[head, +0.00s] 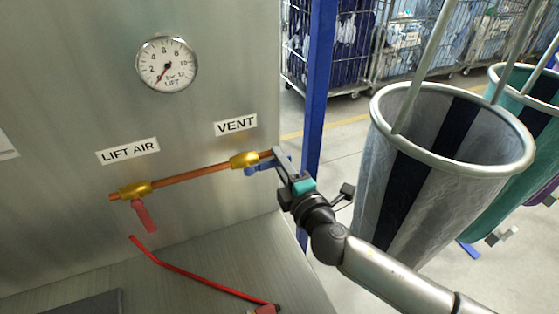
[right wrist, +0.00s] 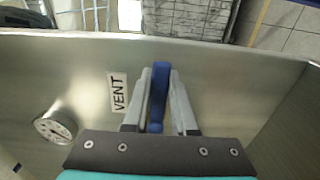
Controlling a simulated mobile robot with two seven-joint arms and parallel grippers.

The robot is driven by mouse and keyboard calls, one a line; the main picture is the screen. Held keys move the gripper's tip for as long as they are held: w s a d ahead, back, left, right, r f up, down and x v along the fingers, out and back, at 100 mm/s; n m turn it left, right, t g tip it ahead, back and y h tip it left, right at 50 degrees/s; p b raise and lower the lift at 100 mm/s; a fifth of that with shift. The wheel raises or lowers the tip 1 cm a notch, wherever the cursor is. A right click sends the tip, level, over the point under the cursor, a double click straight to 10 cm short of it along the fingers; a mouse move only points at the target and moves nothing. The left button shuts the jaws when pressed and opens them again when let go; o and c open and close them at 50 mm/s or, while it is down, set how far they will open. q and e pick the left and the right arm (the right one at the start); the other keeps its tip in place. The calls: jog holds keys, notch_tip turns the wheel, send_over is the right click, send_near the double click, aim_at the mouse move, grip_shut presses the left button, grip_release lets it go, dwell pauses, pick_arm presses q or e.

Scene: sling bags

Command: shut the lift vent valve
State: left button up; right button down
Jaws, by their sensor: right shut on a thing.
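The vent valve (head: 244,160) is a brass body on a copper pipe below the "VENT" label (head: 235,125). Its blue lever (head: 256,170) shows beside my right gripper (head: 281,163), in line with the pipe as far as I can tell. In the right wrist view the blue lever (right wrist: 158,90) stands between the two fingers of my right gripper (right wrist: 159,95), which is shut on it. The gripper hides part of the lever and the pipe's right end. My left gripper is in neither view.
The "LIFT AIR" valve (head: 135,190) with a red handle hangs left on the same pipe. A gauge (head: 166,64) is above. A blue post (head: 318,90) and a grey sling bag (head: 440,150) stand close on the right.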

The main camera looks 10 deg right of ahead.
jog(key=shift+f, duration=0.15)
jog(key=shift+a+f+m+b, duration=0.1)
jog(key=shift+f+m+b, duration=0.65)
jog(key=shift+m+b, duration=0.35)
jog(key=s+a+f+m+b, duration=0.1)
jog(key=a+f+m, duration=0.4)
jog(key=m, duration=1)
jog(key=shift+s+a+m, duration=0.15)
jog(key=shift+a+m, duration=0.25)
jog(key=shift+a, duration=0.4)
jog(key=c, duration=0.7)
grip_release()
jog(key=shift+s, duration=0.1)
